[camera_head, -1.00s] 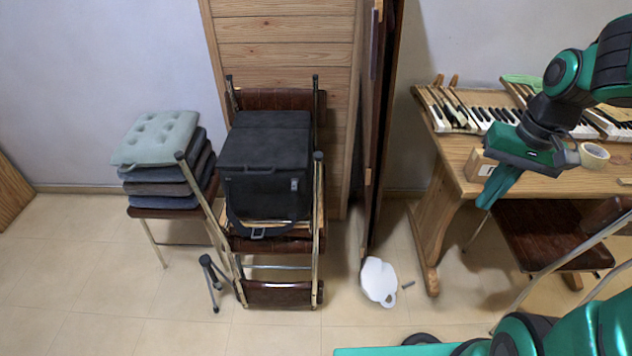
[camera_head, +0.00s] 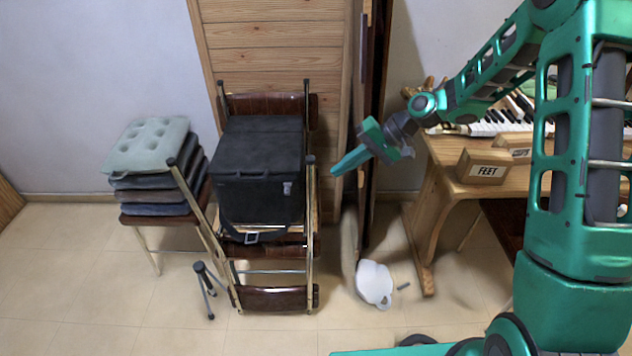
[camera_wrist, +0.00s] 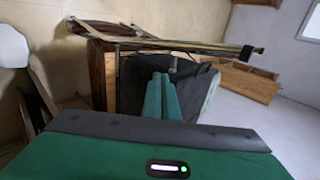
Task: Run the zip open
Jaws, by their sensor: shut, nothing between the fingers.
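A black soft-sided bag (camera_head: 258,165) sits on a chair, with a strap and buckle hanging at its front. A small light tag (camera_head: 287,188), perhaps the zip's pull, shows on its front right; I cannot make out the zip line itself. My gripper (camera_head: 334,172) is shut and empty, in the air to the right of the bag and apart from it in the head view. In the wrist view the shut green fingers (camera_wrist: 161,82) point toward the dark bag (camera_wrist: 190,85) and hide part of it.
The bag's chair (camera_head: 268,250) has metal posts at both sides. A chair stacked with cushions (camera_head: 150,146) stands to the left. A wooden door edge (camera_head: 368,120) is behind my gripper. A desk with piano keys (camera_head: 497,122) and boxes (camera_head: 484,167) is to the right.

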